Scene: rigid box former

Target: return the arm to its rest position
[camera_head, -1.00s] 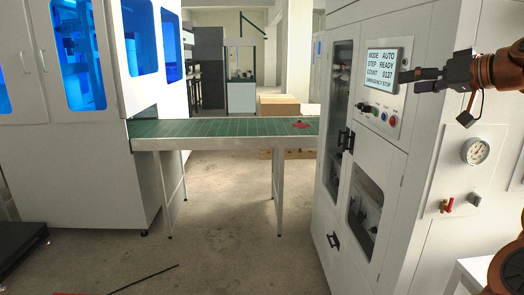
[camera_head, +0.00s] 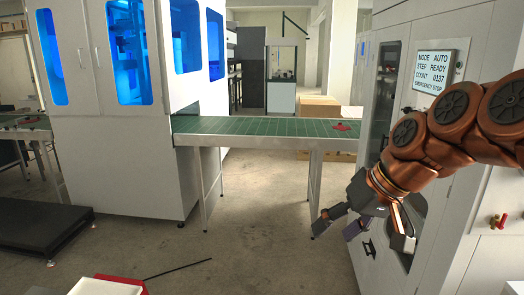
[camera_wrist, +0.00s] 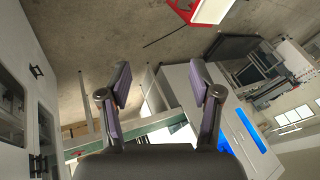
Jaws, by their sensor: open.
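My gripper (camera_head: 362,232) is open and empty in the head view, at the end of my orange and black arm on the right. It hangs in front of the white box former cabinet (camera_head: 470,195) and points down and to the left. In the wrist view its two fingers (camera_wrist: 160,88) stand wide apart with nothing between them. The cabinet's screen (camera_head: 436,66) reads MODE AUTO, STEP READY, COUNT 0137, EMERGENCY STOP. My arm hides part of the cabinet front, including most of the area below the screen.
A green conveyor (camera_head: 260,127) with a small red item (camera_head: 342,127) runs between the cabinet and a white machine with blue windows (camera_head: 130,160). A dark low platform (camera_head: 35,232) stands at left. A red-and-white container (camera_head: 105,286) is at the bottom edge. Open concrete floor lies in the middle.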

